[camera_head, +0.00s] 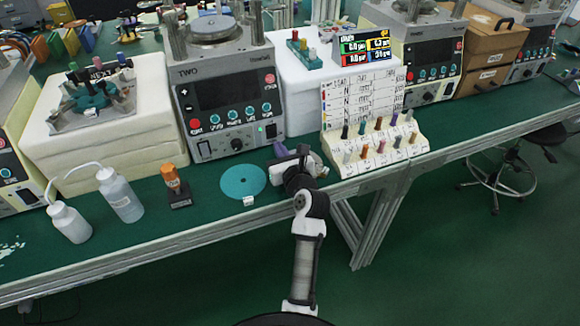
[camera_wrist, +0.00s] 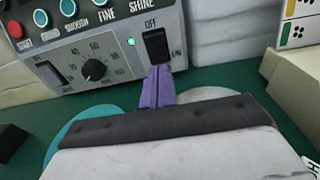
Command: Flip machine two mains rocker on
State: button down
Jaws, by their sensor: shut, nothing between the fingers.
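Machine two (camera_head: 225,90) is a grey unit marked TWO on the green bench. Its black mains rocker (camera_wrist: 156,46) sits at the lower right of the front panel, with OFF above it and a partly hidden ON label at its lower right. A lit green lamp (camera_wrist: 131,42) is left of the rocker; it also shows in the head view. My gripper (camera_wrist: 158,72) is shut and empty, its purple fingertips together at the rocker's lower end. They hide that end; I cannot tell whether they touch it or which way it is tilted.
A dial (camera_wrist: 95,68) and a row of buttons are left of and above the rocker. A teal disc (camera_head: 243,181) lies on the bench left of my gripper. An orange-topped stamp (camera_head: 175,186) and two white bottles stand further left. A rack of coloured pegs (camera_head: 375,150) stands close on the right.

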jog(key=b+v, duration=0.1)
jog(key=v, duration=0.9)
jog(key=shift+s+d, duration=0.15)
jog(key=shift+s, duration=0.2)
